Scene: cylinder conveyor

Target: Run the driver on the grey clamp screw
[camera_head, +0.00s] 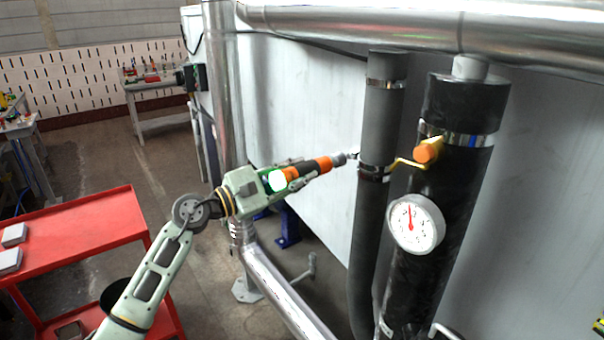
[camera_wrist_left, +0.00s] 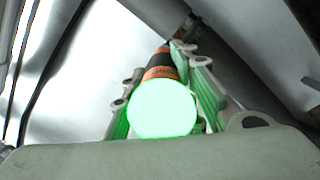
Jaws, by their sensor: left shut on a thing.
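My left gripper (camera_head: 300,173) is shut on an orange and black driver (camera_head: 322,163), which points right and slightly up. The driver's tip is at the left edge of the dark grey hose (camera_head: 382,125), close to a metal clamp (camera_head: 372,176) around it. I cannot tell whether the tip sits in the clamp screw; the screw is too small to make out. In the left wrist view the driver (camera_wrist_left: 160,73) lies between the green-padded fingers (camera_wrist_left: 163,100), with a bright pale disc at its rear. The clamp area there is dark and partly hidden. My right gripper is not in view.
A shiny pipe (camera_head: 400,25) crosses above. A red cart (camera_head: 85,232) stands at left. Open floor lies behind my arm.

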